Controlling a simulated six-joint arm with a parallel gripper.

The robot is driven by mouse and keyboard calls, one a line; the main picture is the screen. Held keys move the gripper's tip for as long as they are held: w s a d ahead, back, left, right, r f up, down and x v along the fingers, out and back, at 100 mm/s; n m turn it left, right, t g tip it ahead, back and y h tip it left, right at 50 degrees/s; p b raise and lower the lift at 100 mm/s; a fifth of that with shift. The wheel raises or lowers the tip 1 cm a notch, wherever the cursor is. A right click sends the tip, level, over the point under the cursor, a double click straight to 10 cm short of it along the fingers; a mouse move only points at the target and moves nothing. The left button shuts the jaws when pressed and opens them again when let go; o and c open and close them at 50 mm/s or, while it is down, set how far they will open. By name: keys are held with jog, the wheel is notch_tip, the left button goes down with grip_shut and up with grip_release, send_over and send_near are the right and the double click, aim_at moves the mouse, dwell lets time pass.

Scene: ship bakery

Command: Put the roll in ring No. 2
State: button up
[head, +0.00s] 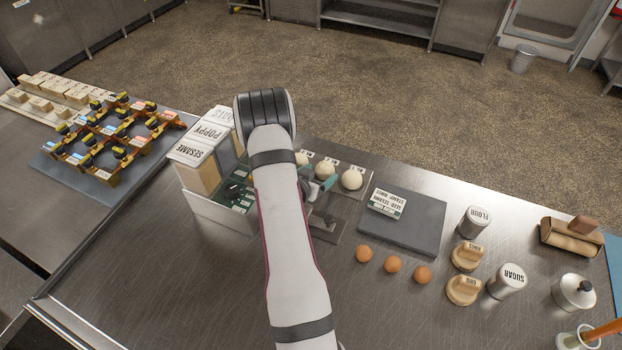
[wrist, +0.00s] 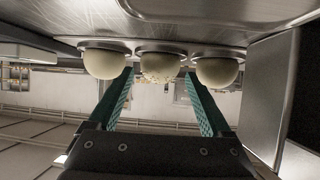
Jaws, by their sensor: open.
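Three pale round rolls sit in a row on a metal stand behind my gripper in the head view: a right roll (head: 352,179), a middle roll (head: 325,168) and a left one partly hidden by my arm. The wrist view shows a left roll (wrist: 104,60), a middle roll (wrist: 161,66) with a speckled surface, and a right roll (wrist: 216,70). My gripper (wrist: 158,82) has teal fingers, open, their tips on either side of the middle roll; contact cannot be told. Small labels stand by the rolls, but I cannot read a ring number.
Topping bins, including one marked SESAME (head: 195,165), stand left of my arm. A dark grey mat (head: 425,222) bears a lettered card (head: 386,204). Eggs (head: 393,264), a flour can (head: 474,222), a sugar can (head: 507,281) and wooden stamps (head: 464,290) lie to the right.

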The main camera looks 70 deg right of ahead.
jog(key=v, duration=0.9)
jog(key=shift+a+r, duration=0.15)
jog(key=shift+a, duration=0.05)
